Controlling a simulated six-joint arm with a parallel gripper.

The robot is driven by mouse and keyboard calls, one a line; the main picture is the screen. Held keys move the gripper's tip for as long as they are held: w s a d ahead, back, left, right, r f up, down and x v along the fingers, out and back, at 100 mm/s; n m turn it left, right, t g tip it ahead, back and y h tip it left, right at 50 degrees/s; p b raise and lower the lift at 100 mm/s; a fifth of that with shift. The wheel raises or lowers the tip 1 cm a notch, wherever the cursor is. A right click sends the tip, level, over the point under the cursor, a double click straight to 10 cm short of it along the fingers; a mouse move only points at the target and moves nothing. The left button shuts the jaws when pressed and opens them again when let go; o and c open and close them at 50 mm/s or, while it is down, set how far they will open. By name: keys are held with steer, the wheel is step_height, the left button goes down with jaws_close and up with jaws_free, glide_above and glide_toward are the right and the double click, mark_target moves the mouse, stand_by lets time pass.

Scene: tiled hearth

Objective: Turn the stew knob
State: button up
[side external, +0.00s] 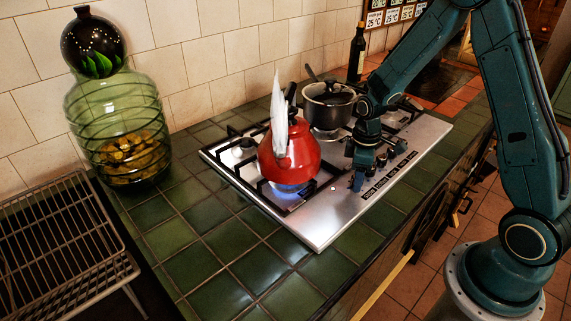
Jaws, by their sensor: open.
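The gas hob (322,228) is a steel plate set in the green tiled counter. A row of dark knobs (397,148) runs along its right side, with small labels (377,187) beside them. The labels are too small to read, so I cannot tell which knob is the stew one. My gripper (362,178) is open and points down over the near end of the knob row. It hides part of the row, and I cannot tell whether a finger touches a knob. A dark pot (327,108) with a utensil in it sits on a back burner.
A red kettle (290,158) stands over a lit blue flame, close left of my gripper. A green glass jar (117,125) and a wire rack (65,240) are at the left. A dark bottle (356,55) stands behind. The front counter tiles are clear.

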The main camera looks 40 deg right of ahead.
steer(key=shift+c, duration=0.4)
steer(key=c, duration=0.9)
steer(key=shift+m, duration=0.3)
steer(key=m, duration=1.3)
steer(key=o, duration=1)
